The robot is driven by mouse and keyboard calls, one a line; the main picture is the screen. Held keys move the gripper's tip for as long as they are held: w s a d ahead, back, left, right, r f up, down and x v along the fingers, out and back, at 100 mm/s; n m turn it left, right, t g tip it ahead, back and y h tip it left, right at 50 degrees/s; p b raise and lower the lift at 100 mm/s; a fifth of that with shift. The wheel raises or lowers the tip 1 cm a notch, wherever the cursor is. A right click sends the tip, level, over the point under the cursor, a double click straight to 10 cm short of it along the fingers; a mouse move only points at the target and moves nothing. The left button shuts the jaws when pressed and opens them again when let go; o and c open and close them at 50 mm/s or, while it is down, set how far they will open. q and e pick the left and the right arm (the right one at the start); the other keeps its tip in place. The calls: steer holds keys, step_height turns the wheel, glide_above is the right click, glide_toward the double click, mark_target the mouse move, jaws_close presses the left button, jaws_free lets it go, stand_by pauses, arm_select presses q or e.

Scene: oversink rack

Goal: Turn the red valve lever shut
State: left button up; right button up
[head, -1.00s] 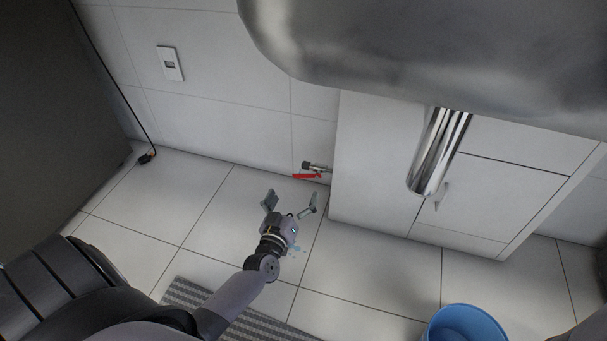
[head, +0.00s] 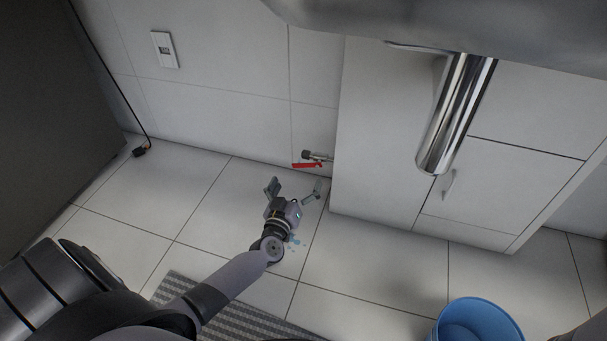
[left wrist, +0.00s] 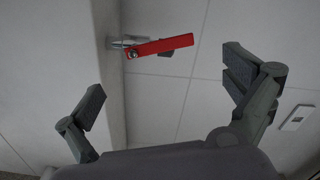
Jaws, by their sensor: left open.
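The red valve lever (head: 307,165) is on a small metal valve (head: 317,156) low by the tiled wall, beside the cabinet's left side. In the left wrist view the lever (left wrist: 163,46) is a flat red bar, fixed at its left end to the valve body (left wrist: 126,43) and slanting slightly up to the right. My left gripper (head: 295,189) is open and empty, just short of the lever in the head view. In the left wrist view its two fingers (left wrist: 165,90) are spread wide, with the lever beyond them and not touched. My right gripper is not in view.
A white cabinet (head: 385,130) stands right of the valve, with a shiny metal cylinder (head: 456,115) in front of it. A blue bucket (head: 473,322) and a striped mat (head: 225,310) are on the tiled floor. Blue droplets (head: 296,241) lie near my left wrist.

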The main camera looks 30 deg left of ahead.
mark_target(305, 164)
arm_select(q)
steer(key=b+x, duration=0.1)
steer(key=x, duration=0.3)
steer(key=shift+w+a+f+b, duration=0.1)
steer(key=shift+w+f+b, duration=0.05)
steer(key=shift+w+b, duration=0.25)
steer(key=shift+w+a, duration=0.2)
steer(key=shift+w, duration=0.45)
